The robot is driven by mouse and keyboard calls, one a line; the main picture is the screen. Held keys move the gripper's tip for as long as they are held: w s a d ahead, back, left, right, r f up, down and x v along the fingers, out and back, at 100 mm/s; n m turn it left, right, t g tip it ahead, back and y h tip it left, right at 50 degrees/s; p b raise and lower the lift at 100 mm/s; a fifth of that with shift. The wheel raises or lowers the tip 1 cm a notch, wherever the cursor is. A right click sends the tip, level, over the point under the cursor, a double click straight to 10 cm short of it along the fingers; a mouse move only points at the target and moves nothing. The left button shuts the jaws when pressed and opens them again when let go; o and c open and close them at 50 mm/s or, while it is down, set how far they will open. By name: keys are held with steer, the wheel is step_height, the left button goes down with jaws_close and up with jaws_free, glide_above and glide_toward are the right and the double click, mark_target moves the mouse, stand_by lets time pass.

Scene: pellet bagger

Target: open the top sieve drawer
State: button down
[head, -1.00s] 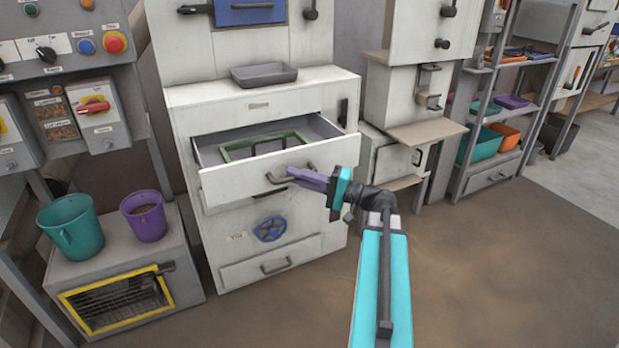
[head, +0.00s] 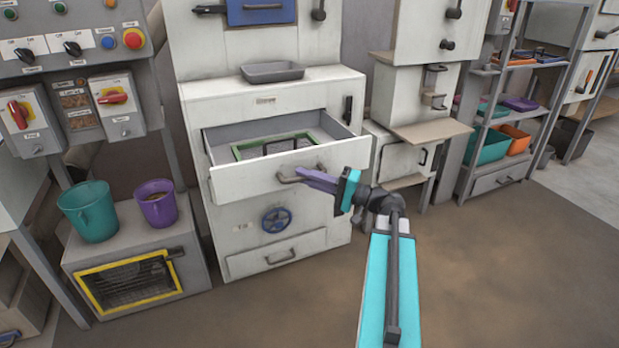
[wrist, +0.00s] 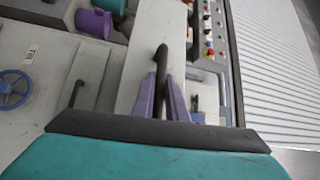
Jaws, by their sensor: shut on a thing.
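The top sieve drawer (head: 246,187) is pulled out of the white cabinet. A green-framed sieve (head: 240,152) with a dark handle shows inside it. My gripper (head: 298,177) is at the drawer front, its purple fingers shut on the dark drawer handle (head: 284,179). In the wrist view the handle (wrist: 161,62) runs between the two fingers (wrist: 160,95). Part of the handle is hidden by the fingers.
Below are a blue handwheel (head: 276,220) and a closed lower drawer (head: 262,262). A grey tray (head: 272,72) rests on the ledge above. Teal (head: 90,212) and purple (head: 156,205) buckets stand at left. The floor in front is clear.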

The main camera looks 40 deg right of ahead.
steer(key=c, duration=1.8)
jaws_free()
steer(key=shift+s+a, duration=0.1)
steer(key=shift+a, duration=0.1)
steer(key=shift+o, duration=0.2)
steer(key=shift+d, duration=0.1)
steer(key=shift+d, duration=0.1)
steer(key=p+v, duration=0.1)
steer(key=v, duration=1.2)
steer(key=shift+s+d, duration=0.2)
steer(key=shift+s, duration=0.05)
